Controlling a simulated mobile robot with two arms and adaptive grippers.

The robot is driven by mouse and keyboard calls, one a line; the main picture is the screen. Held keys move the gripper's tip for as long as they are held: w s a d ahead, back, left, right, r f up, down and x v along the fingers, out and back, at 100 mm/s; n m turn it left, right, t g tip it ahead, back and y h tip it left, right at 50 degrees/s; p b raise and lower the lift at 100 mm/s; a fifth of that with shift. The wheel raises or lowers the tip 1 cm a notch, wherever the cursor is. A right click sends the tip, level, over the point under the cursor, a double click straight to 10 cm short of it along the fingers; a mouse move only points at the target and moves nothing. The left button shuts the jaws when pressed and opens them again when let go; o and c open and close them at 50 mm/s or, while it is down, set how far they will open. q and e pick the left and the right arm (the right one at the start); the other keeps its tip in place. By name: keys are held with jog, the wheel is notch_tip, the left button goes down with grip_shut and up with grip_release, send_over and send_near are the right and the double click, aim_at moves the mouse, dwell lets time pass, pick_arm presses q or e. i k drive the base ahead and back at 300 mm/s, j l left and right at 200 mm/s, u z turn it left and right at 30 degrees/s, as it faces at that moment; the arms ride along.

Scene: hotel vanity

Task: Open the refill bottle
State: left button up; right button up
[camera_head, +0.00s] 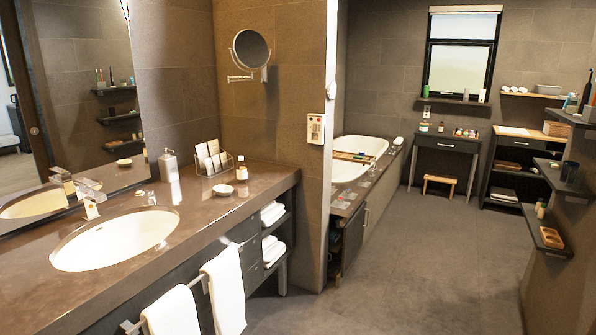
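A small amber bottle (241,173) with a pale label stands upright on the brown vanity counter (205,215), near its right end. It may be the refill bottle, but its label is too small to read. Its top looks closed, though the cap is small in this view. A grey pump dispenser (168,165) stands upright farther left, near the mirror. Neither of my grippers is in view, and nothing touches the bottles.
A card holder (213,165) and a small white dish (223,190) are close to the amber bottle. The oval sink (115,240) and faucet (88,195) are to the left. White towels (226,290) hang at the counter's front. The floor (420,270) at right is clear.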

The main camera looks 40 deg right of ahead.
aim_at(241, 173)
jog(key=z, duration=1.1)
jog(key=i+l+u, duration=0.1)
jog(key=u, duration=0.35)
jog(key=i+l+u, duration=0.15)
jog(key=u, duration=0.25)
jog(key=i+l+u, duration=0.1)
jog(key=l, duration=0.25)
jog(key=i+l+u, duration=0.25)
jog(key=i+l, duration=0.15)
jog(key=l, duration=0.35)
jog(key=i+l+u, duration=0.15)
jog(key=l, duration=0.25)
jog(key=i+l+u, duration=0.1)
jog(key=l, duration=0.3)
jog(key=i+l+u, duration=0.15)
jog(key=l, duration=0.3)
